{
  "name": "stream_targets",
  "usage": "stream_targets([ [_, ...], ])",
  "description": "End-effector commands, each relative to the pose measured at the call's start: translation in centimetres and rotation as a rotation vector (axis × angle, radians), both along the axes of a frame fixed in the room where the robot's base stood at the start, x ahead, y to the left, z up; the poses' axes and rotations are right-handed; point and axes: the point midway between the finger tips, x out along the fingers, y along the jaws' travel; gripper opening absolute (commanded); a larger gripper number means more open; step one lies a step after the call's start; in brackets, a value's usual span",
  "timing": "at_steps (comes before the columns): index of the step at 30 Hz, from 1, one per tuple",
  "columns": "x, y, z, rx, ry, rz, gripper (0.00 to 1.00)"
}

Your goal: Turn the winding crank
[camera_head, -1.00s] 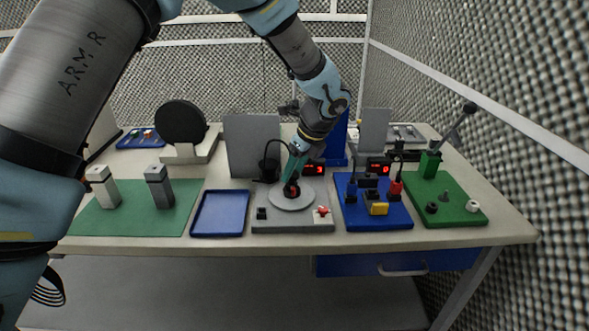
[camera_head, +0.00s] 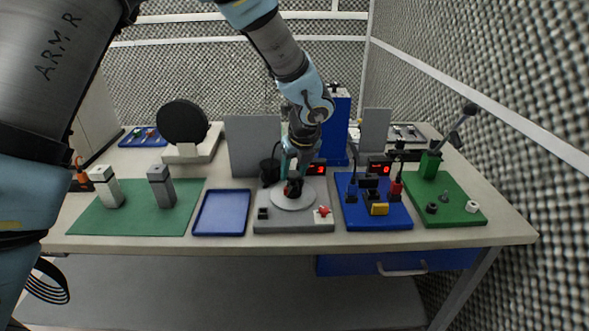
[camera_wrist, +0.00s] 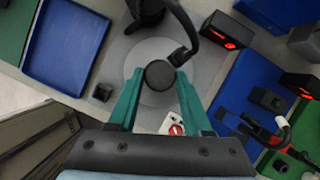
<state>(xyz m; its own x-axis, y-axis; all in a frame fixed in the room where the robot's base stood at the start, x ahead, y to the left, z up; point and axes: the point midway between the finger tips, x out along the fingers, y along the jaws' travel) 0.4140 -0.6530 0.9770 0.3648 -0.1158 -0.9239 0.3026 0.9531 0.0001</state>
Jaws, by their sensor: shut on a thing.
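The crank unit is a grey base (camera_head: 285,225) with a pale round disc (camera_head: 296,203) on top, near the front middle of the table. In the wrist view the disc (camera_wrist: 150,52) lies under a dark round knob (camera_wrist: 160,74), which looks like the crank's handle. My gripper (camera_head: 293,186) points down over the disc. In the wrist view the teal fingers of my gripper (camera_wrist: 160,80) are shut on the knob, one on each side. The fingers and wrist hide most of the crank in the head view, so its arm cannot be made out.
A black cup-like stand (camera_head: 269,172) with a curved neck (camera_wrist: 181,22) is close behind the knob. A red button (camera_head: 323,211) and black block (camera_head: 263,213) sit on the base. A blue tray (camera_head: 221,212) is left, a blue board (camera_head: 375,218) right.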

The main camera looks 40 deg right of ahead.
Motion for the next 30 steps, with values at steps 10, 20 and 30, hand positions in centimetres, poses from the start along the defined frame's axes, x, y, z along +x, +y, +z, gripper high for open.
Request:
stream_targets([
  [10,0.02,0.05,0.04,-0.001,0.0,-0.074,0.0],
  [20,0.01,0.04,0.02,-0.001,0.0,-0.087,0.0],
  [30,0.02,0.05,0.01,-0.001,0.0,-0.086,0.63],
])
